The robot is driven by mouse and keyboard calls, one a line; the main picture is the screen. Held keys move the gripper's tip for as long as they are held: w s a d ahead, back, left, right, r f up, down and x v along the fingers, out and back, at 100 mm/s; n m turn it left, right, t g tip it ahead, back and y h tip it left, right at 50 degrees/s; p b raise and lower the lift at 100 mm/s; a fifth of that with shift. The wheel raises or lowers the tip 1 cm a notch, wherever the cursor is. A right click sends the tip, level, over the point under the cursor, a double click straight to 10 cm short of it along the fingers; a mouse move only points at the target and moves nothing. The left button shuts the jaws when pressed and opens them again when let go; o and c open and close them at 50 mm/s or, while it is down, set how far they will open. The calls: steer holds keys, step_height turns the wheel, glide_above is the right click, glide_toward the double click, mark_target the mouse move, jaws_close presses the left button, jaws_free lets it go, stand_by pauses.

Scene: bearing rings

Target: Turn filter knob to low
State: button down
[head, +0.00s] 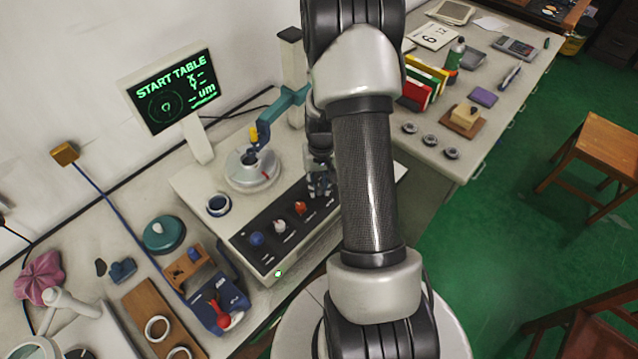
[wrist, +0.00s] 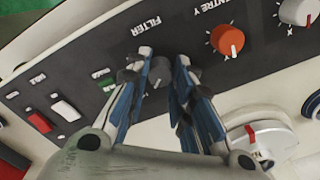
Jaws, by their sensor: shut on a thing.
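The filter knob (wrist: 158,73) is a small grey knob on the dark control panel (wrist: 100,45), below the word FILTER in the wrist view. My gripper (wrist: 163,68) is shut on it, with one blue-and-grey finger on each side. The fingers cover part of the knob, and its pointer and any low mark cannot be made out. In the head view my gripper (head: 319,184) is at the right part of the panel, and the knob is hidden behind it.
An orange knob (wrist: 227,39) and a white knob (wrist: 298,11) sit on the same panel. Red (wrist: 40,122) and white (wrist: 66,110) switches are on the other side. The round turntable (head: 250,172) stands behind the panel. A screen (head: 172,92) reads START TABLE.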

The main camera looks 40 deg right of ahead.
mark_target(320, 186)
steer(key=c, duration=1.4)
jaws_free()
steer(key=shift+o, duration=0.2)
step_height(320, 186, up, 12)
steer(key=shift+d, duration=0.2)
steer(key=shift+s, duration=0.1)
